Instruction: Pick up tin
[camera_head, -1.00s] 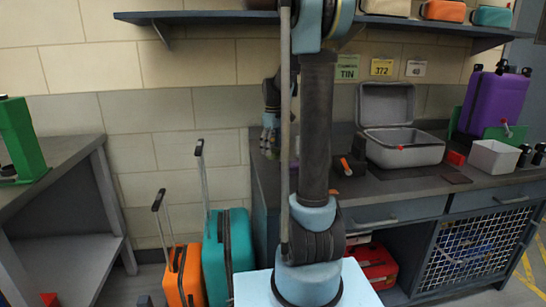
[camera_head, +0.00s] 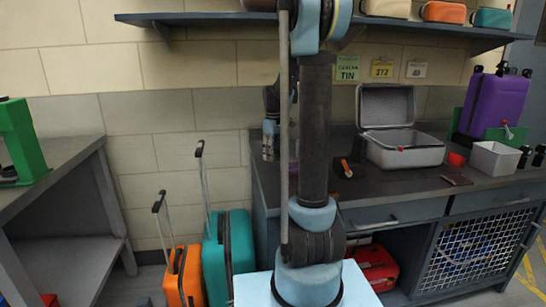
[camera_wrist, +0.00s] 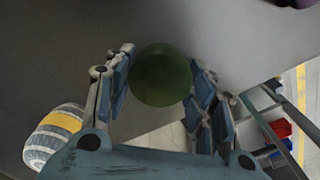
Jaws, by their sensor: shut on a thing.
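The tin (camera_wrist: 162,75) shows in the wrist view as a dark green, round end between the two fingers. My gripper (camera_wrist: 160,88) is shut on it, with a finger against each side. In the head view my gripper (camera_head: 268,152) hangs over the left end of the dark workbench, left of my arm's upright link. The tin cannot be made out there. A green wall label (camera_head: 347,68) reads TIN.
An open grey case (camera_head: 403,148), a red cup (camera_head: 456,160) and a white bin (camera_head: 494,158) stand on the workbench (camera_head: 385,188). A shelf (camera_head: 200,18) runs above. Teal (camera_head: 228,250) and orange (camera_head: 184,275) suitcases stand on the floor at left.

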